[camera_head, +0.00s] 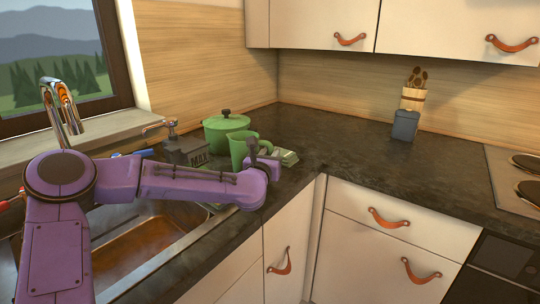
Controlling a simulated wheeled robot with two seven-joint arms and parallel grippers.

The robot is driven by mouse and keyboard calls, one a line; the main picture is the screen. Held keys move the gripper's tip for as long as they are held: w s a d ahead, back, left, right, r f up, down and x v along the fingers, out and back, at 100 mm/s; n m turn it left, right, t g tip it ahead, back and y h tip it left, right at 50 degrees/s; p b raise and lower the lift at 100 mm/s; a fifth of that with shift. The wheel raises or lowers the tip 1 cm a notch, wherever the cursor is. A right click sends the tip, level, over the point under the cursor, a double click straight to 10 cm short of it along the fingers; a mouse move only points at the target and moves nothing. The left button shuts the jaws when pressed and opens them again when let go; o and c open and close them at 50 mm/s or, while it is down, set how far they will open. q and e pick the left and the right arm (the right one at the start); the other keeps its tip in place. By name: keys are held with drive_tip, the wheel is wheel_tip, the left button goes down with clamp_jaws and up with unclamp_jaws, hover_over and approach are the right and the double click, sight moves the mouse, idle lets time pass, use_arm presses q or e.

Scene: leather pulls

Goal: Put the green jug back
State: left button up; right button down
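The green jug (238,150) stands on the dark worktop near the corner, right of the sink, with its handle toward the right. My purple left arm reaches across the sink from the left and hides the jug's lower part. My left gripper (266,157) is at the jug's right side, close to the handle. Its fingers are small and partly hidden by my arm, so I cannot tell whether they are open, shut or touching the jug. My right gripper is not in view.
A lidded green pot (222,130) stands just behind the jug. A dark box marked MAX (186,150) is to its left, and a pale green item (287,157) to its right. The sink (150,245) lies below my arm. The worktop (370,160) to the right is mostly clear.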

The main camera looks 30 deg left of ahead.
use_arm(q)
drive_tip(key=o, duration=0.3)
drive_tip(key=shift+r, duration=0.1)
drive_tip(key=shift+s, duration=0.15)
drive_tip(key=v, duration=1.1)
drive_tip(key=shift+s+d+r, duration=0.1)
drive_tip(key=shift+s+d, duration=0.05)
drive_tip(key=shift+s, duration=0.2)
